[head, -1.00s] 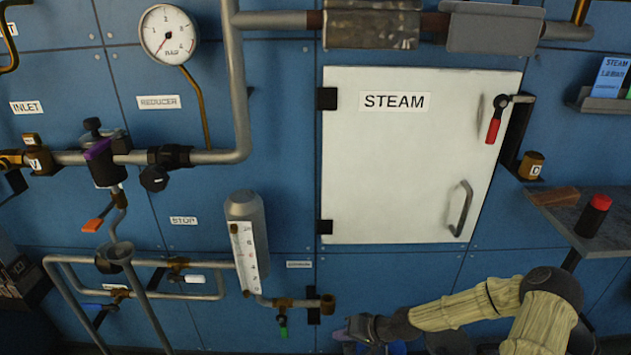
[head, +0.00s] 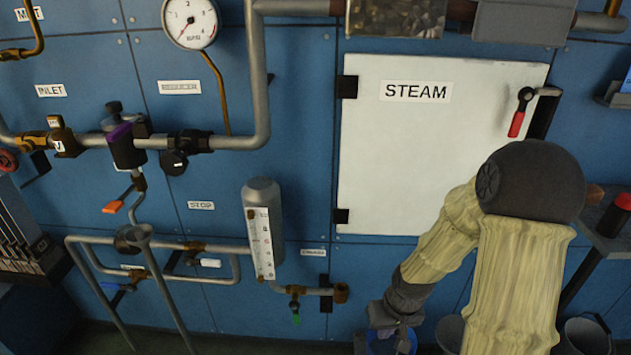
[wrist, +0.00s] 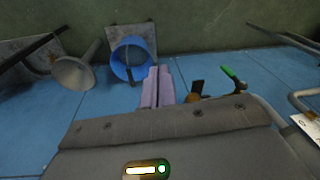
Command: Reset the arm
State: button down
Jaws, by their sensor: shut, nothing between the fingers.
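My gripper (wrist: 157,87) shows in the wrist view as two pale purple fingers side by side, shut with nothing between them. In the head view my arm comes in from the lower right and reaches down, its wrist near the bottom edge. The gripper's fingertips are hard to make out there. The gripper is low in front of the blue wall, below the white STEAM door (head: 420,150). That door is closed, and its red-handled latch (head: 518,115) shows at its upper right. My arm hides the door's lower right part.
A blue bucket (wrist: 133,60) is near the fingers, with a grey funnel (wrist: 75,70) beside it. A green-handled valve (head: 295,310) and a gauge glass (head: 262,235) stand left of my wrist. A shelf (head: 610,242) with a red-capped item is at the right.

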jog(key=s+r+m+t+h+p, duration=0.1)
jog(key=s+r, duration=0.2)
jog(key=r, duration=0.4)
jog(key=s+r+t, duration=0.1)
jog(key=s+r, duration=0.3)
jog(key=r, duration=0.2)
notch_tip(320, 180, up, 32)
jog(key=p, duration=3.2)
jog(key=shift+w+a, duration=0.2)
jog(key=shift+a, duration=0.1)
jog(key=shift+f, duration=0.1)
